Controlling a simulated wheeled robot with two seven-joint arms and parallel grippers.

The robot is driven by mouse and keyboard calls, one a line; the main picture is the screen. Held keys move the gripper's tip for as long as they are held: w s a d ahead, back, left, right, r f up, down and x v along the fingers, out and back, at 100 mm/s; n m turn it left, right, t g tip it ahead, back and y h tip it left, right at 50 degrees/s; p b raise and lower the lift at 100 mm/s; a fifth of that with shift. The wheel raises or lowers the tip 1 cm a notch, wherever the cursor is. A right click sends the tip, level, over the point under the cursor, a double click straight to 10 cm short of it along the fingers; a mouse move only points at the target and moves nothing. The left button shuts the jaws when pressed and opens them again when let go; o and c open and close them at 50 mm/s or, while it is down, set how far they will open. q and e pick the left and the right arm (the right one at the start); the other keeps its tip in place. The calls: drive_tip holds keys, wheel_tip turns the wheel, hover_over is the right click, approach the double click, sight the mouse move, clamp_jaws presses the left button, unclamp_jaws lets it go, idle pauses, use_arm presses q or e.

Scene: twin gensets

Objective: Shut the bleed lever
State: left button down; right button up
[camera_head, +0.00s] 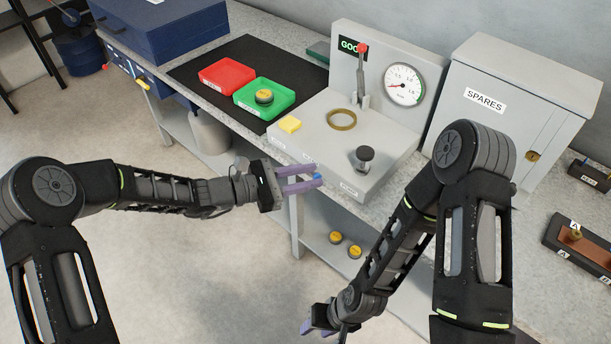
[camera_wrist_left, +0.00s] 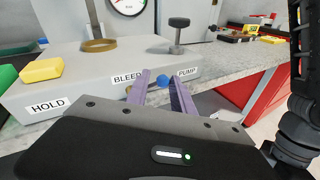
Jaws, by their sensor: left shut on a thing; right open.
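The bleed lever shows as a blue knob (camera_wrist_left: 163,82) at the front face of the grey test stand (camera_head: 385,165), beside the BLEED label (camera_wrist_left: 127,77). In the head view a bit of the blue knob (camera_head: 317,176) shows between the fingertips. My left gripper (camera_head: 315,177) reaches the stand's front from the left, its purple fingers shut on the blue knob. The lever's arm is mostly hidden, so I cannot tell its angle well. My right gripper (camera_head: 318,327) hangs low at the bottom of the head view, open and away from the stand.
On the stand are a yellow block (camera_head: 290,125), a brass ring (camera_head: 341,120), a black pump knob (camera_head: 365,153), a red-tipped lever (camera_head: 362,75) and a gauge (camera_head: 403,84). Red (camera_head: 227,76) and green (camera_head: 249,101) trays lie left. A SPARES cabinet (camera_head: 525,85) stands right.

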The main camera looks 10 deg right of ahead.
use_arm(q)
drive_tip(key=f+m+y+b, duration=0.1)
drive_tip(key=b, duration=0.1)
drive_tip(key=f+m+b, duration=0.1)
drive_tip(key=b, duration=0.1)
drive_tip(key=shift+s+d+f+m+t+y, duration=0.15)
drive_tip(key=shift+s+m+t+y, duration=0.2)
drive_tip(key=shift+m+t+y, duration=0.05)
drive_tip(key=shift+m+y+b, duration=0.4)
drive_tip(key=shift+b, duration=0.65)
drive_tip(key=c, duration=1.1)
unclamp_jaws()
drive_tip(key=shift+w, duration=0.1)
drive_tip(key=v, duration=0.8)
